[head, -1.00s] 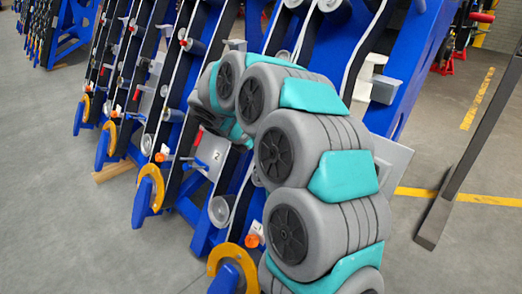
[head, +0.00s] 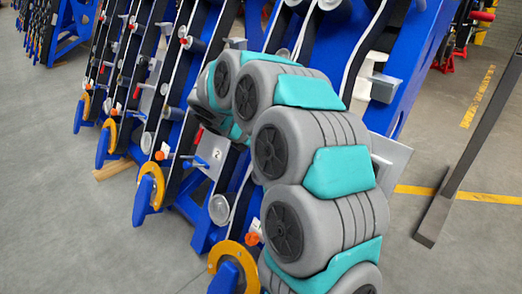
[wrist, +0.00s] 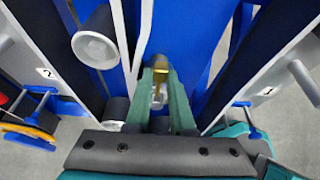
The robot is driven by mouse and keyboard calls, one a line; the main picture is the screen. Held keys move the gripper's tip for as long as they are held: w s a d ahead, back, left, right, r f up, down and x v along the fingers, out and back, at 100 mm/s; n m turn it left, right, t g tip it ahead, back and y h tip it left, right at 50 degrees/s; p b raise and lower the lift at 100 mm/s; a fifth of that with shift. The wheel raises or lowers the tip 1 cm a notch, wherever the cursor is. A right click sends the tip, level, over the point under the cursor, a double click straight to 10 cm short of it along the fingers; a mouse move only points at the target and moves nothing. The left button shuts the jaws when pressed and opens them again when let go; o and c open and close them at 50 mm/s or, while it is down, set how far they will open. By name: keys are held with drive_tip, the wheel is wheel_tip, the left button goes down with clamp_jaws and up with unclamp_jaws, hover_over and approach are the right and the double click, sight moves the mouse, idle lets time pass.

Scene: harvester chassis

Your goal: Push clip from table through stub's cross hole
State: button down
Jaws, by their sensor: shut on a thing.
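My gripper (wrist: 161,78) shows in the wrist view with its two green fingers close together, pointing at a blue panel. It is shut on a small, partly hidden thing, seemingly the clip; a small silvery part (wrist: 158,94) shows between the fingers. No cross hole can be made out. In the head view my arm hides the gripper.
A grey round roller (wrist: 96,48) stands left of my gripper. A plate marked 2 (wrist: 45,73) lies left, a plate marked 1 (wrist: 267,91) right. Dark rails flank the blue panel closely. In the head view, open floor (head: 70,220) lies left of the blue frames.

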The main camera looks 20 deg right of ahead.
drive_tip(key=shift+s+a+f+b, duration=0.15)
drive_tip(key=shift+a+f+b, duration=0.2)
drive_tip(key=shift+f, duration=0.4)
drive_tip(key=shift+s+a+f+b, duration=0.2)
drive_tip(key=shift+a+f, duration=0.25)
drive_tip(key=shift+f, duration=0.35)
drive_tip(key=shift+s+a+f+b, duration=0.1)
drive_tip(key=shift+a+f+b, duration=0.25)
drive_tip(key=shift+f, duration=0.4)
drive_tip(key=c, duration=0.7)
unclamp_jaws()
drive_tip(key=shift+a, duration=0.1)
drive_tip(key=v, duration=0.7)
drive_tip(key=shift+a+r, duration=0.25)
drive_tip(key=shift+s, duration=0.15)
